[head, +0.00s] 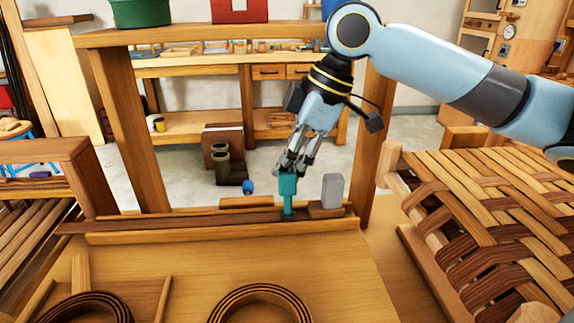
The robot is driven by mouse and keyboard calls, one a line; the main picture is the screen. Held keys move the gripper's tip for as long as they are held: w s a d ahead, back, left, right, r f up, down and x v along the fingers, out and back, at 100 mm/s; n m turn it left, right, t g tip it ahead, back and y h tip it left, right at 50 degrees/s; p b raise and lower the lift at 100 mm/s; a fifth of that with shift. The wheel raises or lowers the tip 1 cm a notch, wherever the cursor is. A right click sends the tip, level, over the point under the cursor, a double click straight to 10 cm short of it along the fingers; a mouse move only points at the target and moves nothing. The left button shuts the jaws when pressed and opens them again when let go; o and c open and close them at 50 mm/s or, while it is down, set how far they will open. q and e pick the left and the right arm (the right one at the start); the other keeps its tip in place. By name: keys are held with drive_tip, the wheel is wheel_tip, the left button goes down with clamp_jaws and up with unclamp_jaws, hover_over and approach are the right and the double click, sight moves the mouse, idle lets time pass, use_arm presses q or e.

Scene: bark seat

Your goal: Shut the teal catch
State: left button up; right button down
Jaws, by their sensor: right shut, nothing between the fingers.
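The teal catch (288,192) stands upright on the dark strip (190,222) that runs along the back of the wooden bench. My right gripper (291,170) points down from above, with its fingertips at the top of the catch. The fingers are shut with nothing between them. They look close to or touching the catch's top; I cannot tell which. The lower end of the catch meets the strip. My left gripper is not in view.
A grey block (332,190) stands just right of the catch. A blue knob (249,187) and a low wooden block (246,202) are to its left. Coiled bark strips (260,291) lie on the bench front. A woven seat (490,205) fills the right side. Wooden posts flank the strip.

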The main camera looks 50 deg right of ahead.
sight(294, 172)
drive_tip(key=shift+s+a+f+p, duration=0.15)
drive_tip(key=shift+s+a+p, duration=0.35)
drive_tip(key=shift+s+a, duration=0.6)
drive_tip(key=shift+s+d, duration=0.1)
drive_tip(key=shift+d, duration=0.05)
wheel_tip(294, 172, up, 8)
drive_tip(key=w+d+p, duration=0.1)
drive_tip(key=p, duration=0.6)
drive_tip(key=shift+p, duration=0.4)
drive_tip(key=shift+w, duration=0.1)
